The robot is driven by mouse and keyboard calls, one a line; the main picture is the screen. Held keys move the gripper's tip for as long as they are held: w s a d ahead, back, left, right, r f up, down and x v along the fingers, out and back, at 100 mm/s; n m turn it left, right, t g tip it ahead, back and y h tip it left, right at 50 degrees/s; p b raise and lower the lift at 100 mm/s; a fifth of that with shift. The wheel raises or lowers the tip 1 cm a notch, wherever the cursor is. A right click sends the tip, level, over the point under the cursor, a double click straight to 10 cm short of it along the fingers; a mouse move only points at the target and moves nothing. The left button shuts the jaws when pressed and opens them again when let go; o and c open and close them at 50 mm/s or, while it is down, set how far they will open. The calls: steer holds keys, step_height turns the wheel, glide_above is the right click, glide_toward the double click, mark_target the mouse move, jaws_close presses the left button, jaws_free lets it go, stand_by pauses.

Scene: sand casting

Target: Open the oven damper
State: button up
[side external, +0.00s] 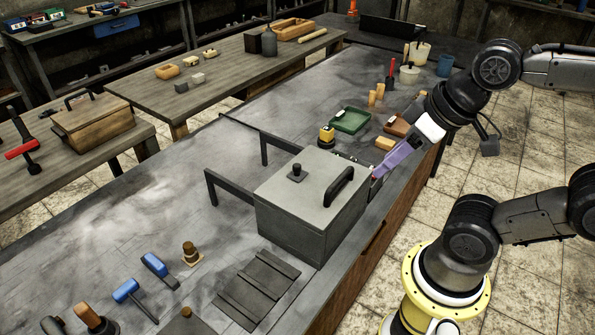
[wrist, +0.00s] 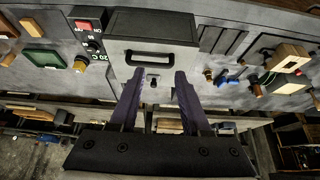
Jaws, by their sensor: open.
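The oven is a grey box (side external: 307,222) on the dark workbench, with a light grey top. On that top are a small dark knob (side external: 297,172), likely the damper, and a black bar handle (side external: 339,187) nearer my side. In the wrist view the oven top (wrist: 125,47) carries the handle (wrist: 148,58) and, beyond it, the knob (wrist: 153,82), which shows between my fingers. My gripper (side external: 377,172), with purple fingers, is at the oven's right side in the side view. It also shows in the wrist view (wrist: 161,74), open and empty, apart from the knob.
A control panel (wrist: 93,42) with a red switch stands beside the oven. Black rails (side external: 228,185) extend from its far side.

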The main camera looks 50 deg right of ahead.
steer(key=shift+s+f+m, duration=0.1)
steer(key=shift+s+m, duration=0.05)
steer(key=shift+m, duration=0.15)
steer(key=w+r+m+g, duration=0.1)
steer(key=w+r+m, duration=0.3)
steer(key=r, duration=0.2)
steer(key=m+g, duration=0.4)
glide_above(297, 165)
steer(key=f, duration=0.2)
steer(key=shift+g, duration=0.3)
step_height(297, 165, down, 14)
jaws_close()
steer(key=shift+r, duration=0.1)
stand_by(0.6)
